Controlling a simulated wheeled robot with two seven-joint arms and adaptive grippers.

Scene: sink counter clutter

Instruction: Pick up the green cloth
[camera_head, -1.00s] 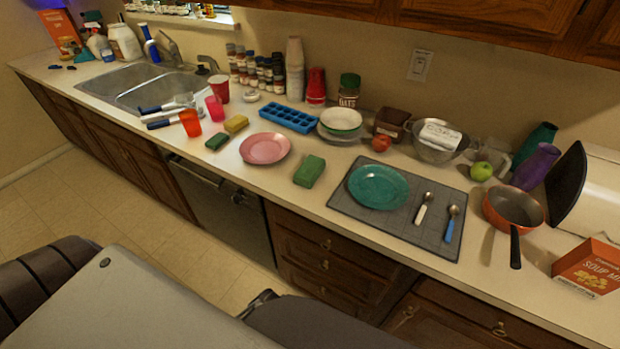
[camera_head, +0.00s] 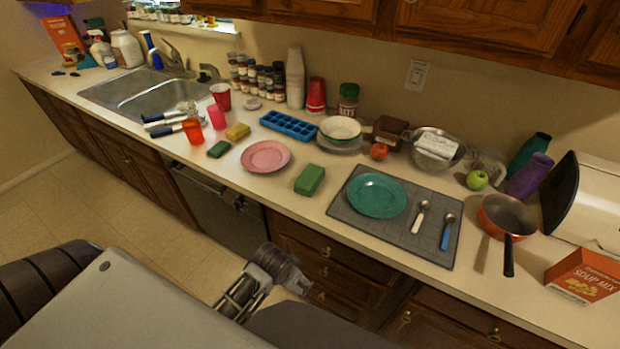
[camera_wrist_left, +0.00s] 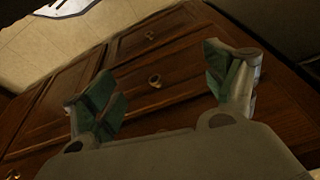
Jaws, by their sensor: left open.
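The green cloth (camera_head: 310,180) is a folded block lying on the counter between the pink plate and the grey mat. It is not visible in the left wrist view. My left gripper (camera_head: 272,272) is low in front of the counter, before the drawers and below the cloth in the picture, well apart from it. In the left wrist view the left gripper (camera_wrist_left: 168,90) has its two green-padded fingers wide apart, with nothing between them and wooden drawer fronts behind. My right gripper is not in view.
The pink plate (camera_head: 266,156) lies left of the cloth, and the grey mat (camera_head: 436,245) with a teal plate (camera_head: 377,195) and two spoons lies right. A yellow sponge (camera_head: 237,131) and a dark green sponge (camera_head: 218,149) are further left. The counter's front edge is bare near the cloth.

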